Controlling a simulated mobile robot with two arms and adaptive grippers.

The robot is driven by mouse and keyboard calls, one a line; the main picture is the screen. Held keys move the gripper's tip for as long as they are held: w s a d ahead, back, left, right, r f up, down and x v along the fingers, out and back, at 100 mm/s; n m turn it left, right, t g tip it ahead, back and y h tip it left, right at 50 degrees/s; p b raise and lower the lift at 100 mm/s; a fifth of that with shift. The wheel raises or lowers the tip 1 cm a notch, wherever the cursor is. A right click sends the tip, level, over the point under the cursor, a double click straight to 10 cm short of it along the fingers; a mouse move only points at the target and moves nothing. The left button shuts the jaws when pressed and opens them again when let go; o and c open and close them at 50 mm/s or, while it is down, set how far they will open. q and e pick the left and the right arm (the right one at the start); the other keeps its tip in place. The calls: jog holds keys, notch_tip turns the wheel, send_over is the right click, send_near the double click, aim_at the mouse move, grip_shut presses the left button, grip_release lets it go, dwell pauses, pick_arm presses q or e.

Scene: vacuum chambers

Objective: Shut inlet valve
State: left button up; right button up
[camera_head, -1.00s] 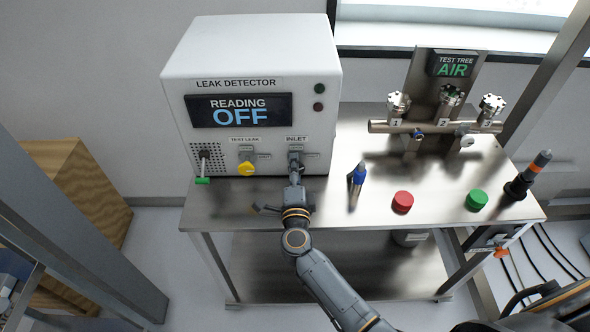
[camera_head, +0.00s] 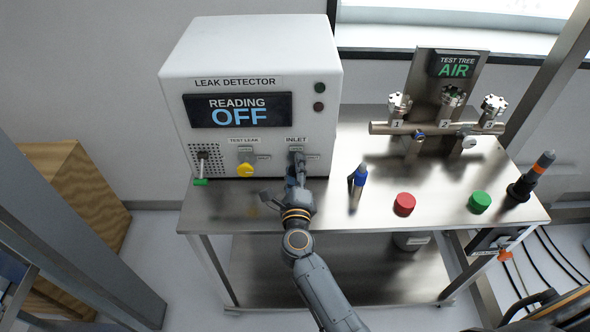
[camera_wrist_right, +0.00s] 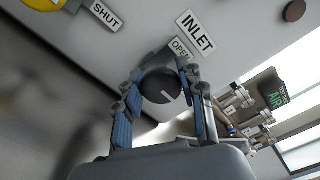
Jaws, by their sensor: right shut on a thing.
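The inlet valve is on the front of the white leak detector (camera_head: 250,60), under the INLET label (camera_head: 296,139). In the head view its knob is mostly hidden by my right gripper (camera_head: 297,172). The right wrist view shows the dark round knob (camera_wrist_right: 162,86) between the two blue-padded fingers of my right gripper (camera_wrist_right: 158,80), which is shut on it. A light mark shows on the knob's lower right side. An OPEN tag (camera_wrist_right: 180,49) shows just beyond the knob. The detector's screen (camera_head: 238,110) reads READING OFF. My left gripper is not in view.
Left of the inlet is the yellow test leak knob (camera_head: 245,170), then a green-tipped lever (camera_head: 201,182). On the steel bench (camera_head: 330,208) stand a blue-topped pen-like tool (camera_head: 357,180), a red button (camera_head: 404,204) and a green button (camera_head: 479,202). The test tree (camera_head: 450,100) reads AIR.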

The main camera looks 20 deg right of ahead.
jog(key=shift+f, duration=0.1)
jog(key=o, duration=1.2)
jog(key=shift+s, duration=0.1)
jog(key=v, duration=1.1)
jog(key=shift+s+a, duration=0.15)
jog(key=shift+s, duration=0.25)
